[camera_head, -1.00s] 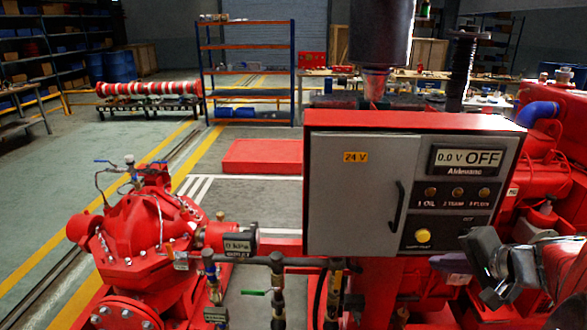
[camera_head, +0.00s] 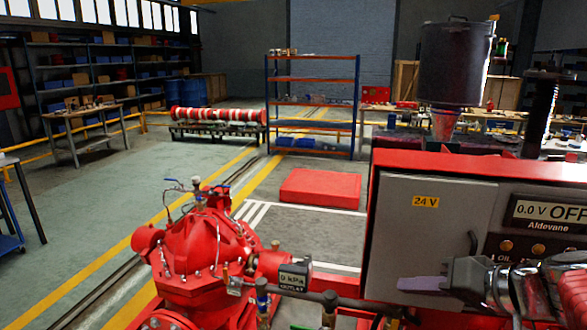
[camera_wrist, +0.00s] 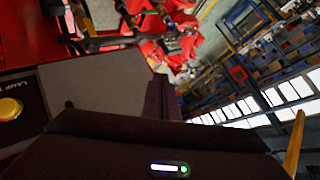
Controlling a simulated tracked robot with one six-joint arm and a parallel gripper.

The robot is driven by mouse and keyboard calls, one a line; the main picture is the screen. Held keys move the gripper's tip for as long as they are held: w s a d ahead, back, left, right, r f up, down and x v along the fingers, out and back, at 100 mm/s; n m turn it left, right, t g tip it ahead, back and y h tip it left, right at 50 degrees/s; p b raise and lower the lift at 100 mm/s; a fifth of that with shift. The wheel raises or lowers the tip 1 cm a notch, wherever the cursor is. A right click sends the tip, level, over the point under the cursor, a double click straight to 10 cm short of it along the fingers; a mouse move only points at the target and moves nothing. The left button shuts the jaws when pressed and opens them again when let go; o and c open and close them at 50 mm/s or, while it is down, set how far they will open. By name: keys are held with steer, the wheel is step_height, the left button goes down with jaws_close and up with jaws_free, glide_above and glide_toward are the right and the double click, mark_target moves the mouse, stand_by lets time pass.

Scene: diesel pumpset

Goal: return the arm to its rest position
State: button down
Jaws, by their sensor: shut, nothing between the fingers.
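My gripper (camera_head: 412,285) is in front of the lower part of the control cabinet in the head view, its dark purple-grey fingers pointing left. The fingers are together and hold nothing. In the wrist view the fingers (camera_wrist: 163,98) rise from the dark gripper body, with a lit white strip and a green light on it. My forearm enters from the right edge of the head view; the rest of the arm is out of view. The control cabinet (camera_head: 425,240) is red-edged with a grey door, a 24 V label and a display reading 0.0 V OFF. My wrist hides part of its panel.
The red pump (camera_head: 205,250) stands left of the cabinet, with an outlet gauge (camera_head: 293,280) and piping below. A dark cylinder (camera_head: 455,65) rises behind the cabinet. A yellow button (camera_wrist: 10,108) is close in the wrist view. Open floor (camera_head: 130,205) lies left of the pump.

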steer(key=s+a+f+n+g+h, duration=0.2)
steer(key=s+a+f+h, duration=0.4)
steer(key=s, duration=0.7)
step_height(320, 180, down, 2)
steer(key=shift+a+f+g, duration=0.2)
steer(key=shift+a+g, duration=0.3)
steer(key=shift+g, duration=0.3)
steer(key=shift+a, duration=0.1)
stand_by(1.0)
